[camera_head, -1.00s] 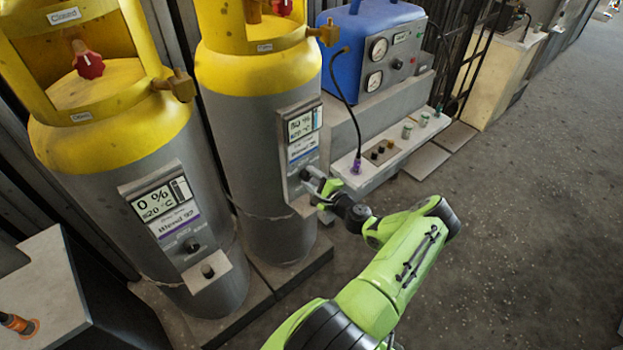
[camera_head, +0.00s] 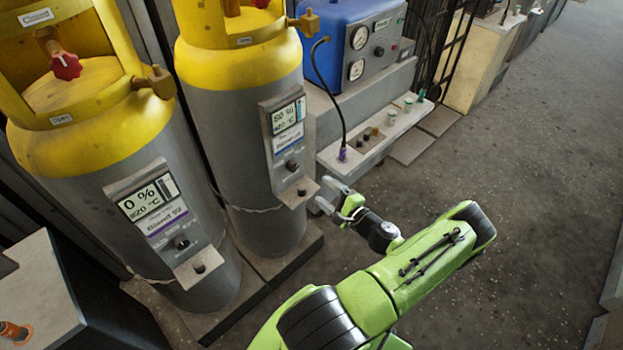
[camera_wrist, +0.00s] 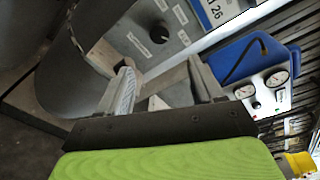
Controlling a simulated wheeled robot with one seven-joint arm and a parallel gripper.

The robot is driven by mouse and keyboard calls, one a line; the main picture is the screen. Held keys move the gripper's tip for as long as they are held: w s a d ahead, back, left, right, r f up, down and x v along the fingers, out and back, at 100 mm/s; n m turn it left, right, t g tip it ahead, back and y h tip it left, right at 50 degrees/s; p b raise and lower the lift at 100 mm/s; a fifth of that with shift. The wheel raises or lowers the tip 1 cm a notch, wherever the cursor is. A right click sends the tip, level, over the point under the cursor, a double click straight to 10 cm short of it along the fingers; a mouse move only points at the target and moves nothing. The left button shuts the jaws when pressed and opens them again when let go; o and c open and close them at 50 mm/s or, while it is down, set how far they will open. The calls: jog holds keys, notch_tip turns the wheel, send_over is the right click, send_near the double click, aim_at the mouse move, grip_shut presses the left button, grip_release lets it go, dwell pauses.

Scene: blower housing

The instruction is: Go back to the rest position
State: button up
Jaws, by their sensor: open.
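My gripper (camera_head: 334,197) is at the end of my green arm, just right of the lower panel of the second gas cylinder (camera_head: 243,120). It looks apart from the panel's small ledge (camera_head: 299,192). In the wrist view my gripper (camera_wrist: 160,85) shows its two grey fingers spread, with nothing between them. Beyond the fingers are the panel with a dark knob (camera_wrist: 158,33) and the ledge. The contact region between fingers and ledge is not clear in the wrist view.
A second yellow-topped cylinder (camera_head: 110,130) reading 0 % stands at left. A blue gauge unit (camera_head: 355,45) and a grey bench ledge (camera_head: 380,137) with a black cable (camera_head: 335,95) are behind my gripper. The floor (camera_head: 530,130) at right is clear.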

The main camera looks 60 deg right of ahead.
jog(key=shift+v, duration=1.2)
jog(key=shift+w, duration=0.15)
